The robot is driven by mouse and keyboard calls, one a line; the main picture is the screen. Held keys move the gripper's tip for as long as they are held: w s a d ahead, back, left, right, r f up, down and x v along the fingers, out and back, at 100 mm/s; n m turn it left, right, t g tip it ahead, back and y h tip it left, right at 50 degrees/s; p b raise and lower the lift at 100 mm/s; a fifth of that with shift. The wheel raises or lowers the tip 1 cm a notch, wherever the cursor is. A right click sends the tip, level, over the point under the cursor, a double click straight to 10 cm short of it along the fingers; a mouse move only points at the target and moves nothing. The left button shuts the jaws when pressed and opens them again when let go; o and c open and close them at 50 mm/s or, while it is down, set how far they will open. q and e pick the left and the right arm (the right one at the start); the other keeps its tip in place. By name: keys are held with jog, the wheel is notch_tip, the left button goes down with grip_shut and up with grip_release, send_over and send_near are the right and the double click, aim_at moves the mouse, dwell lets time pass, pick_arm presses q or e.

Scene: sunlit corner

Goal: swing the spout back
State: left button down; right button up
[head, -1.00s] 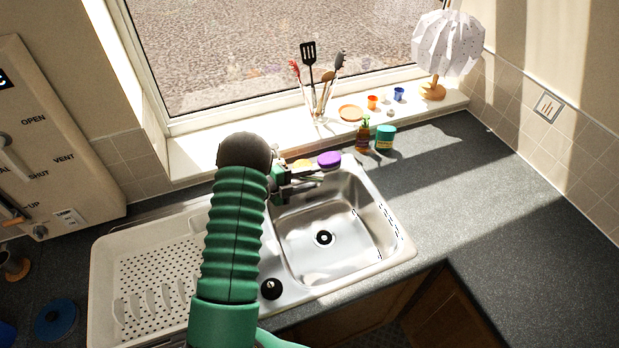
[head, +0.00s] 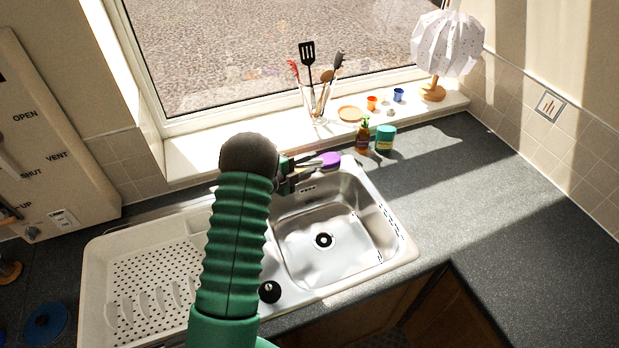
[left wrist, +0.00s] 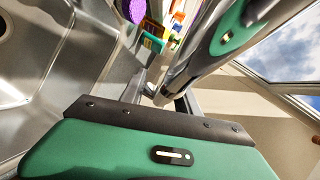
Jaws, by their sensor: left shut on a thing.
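The spout is a shiny metal tube (left wrist: 190,70) in the left wrist view, running up and to the right between my jaws. In the head view my left gripper (head: 293,174) is at the back edge of the metal sink (head: 325,226), beside the purple sponge (head: 330,159). It is shut on the spout. My arm and gripper hide most of the tap in the head view. In the left wrist view the sink basin (left wrist: 32,55) lies to the left and the purple sponge (left wrist: 133,9) at the top. My right gripper is not in view.
A white dish rack (head: 150,275) stands left of the basin. A soap bottle (head: 363,138) and a teal tub (head: 385,138) stand behind it. A utensil jar (head: 318,103) and a lamp (head: 447,50) are on the sill. The right counter is clear.

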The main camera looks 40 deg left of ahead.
pick_arm(q)
jog(key=shift+w+a+r+n+y+b, duration=0.1)
jog(key=shift+w+a+n+y+b, duration=0.5)
jog(key=shift+a, duration=0.2)
jog(key=shift+w+a+f+n+y+b, duration=0.1)
jog(key=shift+w+a+n+y+b, duration=0.4)
jog(key=shift+a+y, duration=0.3)
jog(key=shift+w+a+r+n+y+b, duration=0.1)
jog(key=shift+w+a+n+y+b, duration=0.45)
jog(key=shift+a, duration=0.25)
jog(key=c, duration=1.2)
grip_release()
jog(key=shift+s, duration=0.1)
jog(key=shift+s, duration=0.15)
